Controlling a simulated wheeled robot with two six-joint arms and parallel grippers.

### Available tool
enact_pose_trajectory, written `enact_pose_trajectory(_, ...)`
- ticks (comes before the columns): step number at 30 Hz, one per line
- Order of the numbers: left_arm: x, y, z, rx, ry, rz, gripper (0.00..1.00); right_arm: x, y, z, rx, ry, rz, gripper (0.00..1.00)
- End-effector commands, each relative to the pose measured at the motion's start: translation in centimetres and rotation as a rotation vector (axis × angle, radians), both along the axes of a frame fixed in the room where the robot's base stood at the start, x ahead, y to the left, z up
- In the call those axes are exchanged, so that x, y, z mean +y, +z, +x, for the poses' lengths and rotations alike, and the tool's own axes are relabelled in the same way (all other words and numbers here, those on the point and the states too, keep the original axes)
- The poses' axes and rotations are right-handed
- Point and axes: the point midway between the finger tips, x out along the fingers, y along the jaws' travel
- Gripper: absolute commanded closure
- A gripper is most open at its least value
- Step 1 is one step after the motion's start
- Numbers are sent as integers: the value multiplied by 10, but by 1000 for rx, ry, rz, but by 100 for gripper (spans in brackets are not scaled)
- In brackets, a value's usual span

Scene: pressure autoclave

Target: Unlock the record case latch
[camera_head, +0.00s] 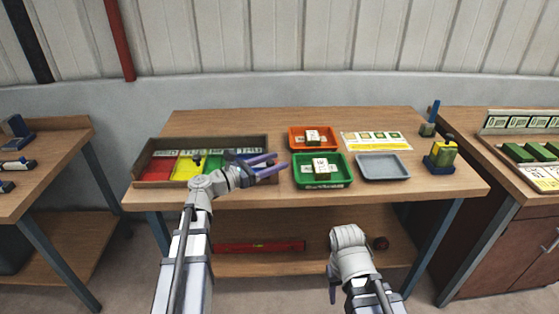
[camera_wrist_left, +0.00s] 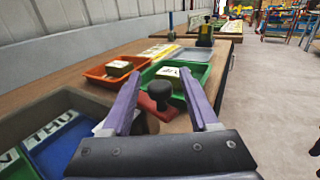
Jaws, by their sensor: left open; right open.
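In the left wrist view a black knob on a red base (camera_wrist_left: 158,92), possibly the latch, appears between the open fingers (camera_wrist_left: 160,88), with no contact visible. In the head view the knob is not clearly seen; my gripper may cover it. My right arm is low before the bench; its fingers are not visible.
An orange tray (camera_head: 294,146) and a green tray (camera_head: 299,184), each holding a labelled block, stand right of the case. Further right are a grey tray (camera_head: 384,176), a printed card (camera_head: 376,140) and a yellow-and-blue device (camera_head: 442,155). A red bar (camera_head: 258,246) lies on the lower shelf.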

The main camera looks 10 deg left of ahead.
Motion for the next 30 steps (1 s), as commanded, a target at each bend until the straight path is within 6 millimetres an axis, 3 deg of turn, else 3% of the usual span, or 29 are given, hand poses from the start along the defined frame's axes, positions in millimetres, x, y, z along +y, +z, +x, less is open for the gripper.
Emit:
enact_pose_trajectory(6, -13, 0, 13, 0, 0, 0, 39, 0, 0, 0, 0, 0, 0, 50)
enact_pose_trajectory(16, -14, 0, 15, 0, 0, 0, 40, 0, 0, 0, 0, 0, 0, 50)
enact_pose_trajectory(30, -14, 0, 14, 0, 0, 0, 93, 0, 0, 0, 0, 0, 0, 50)
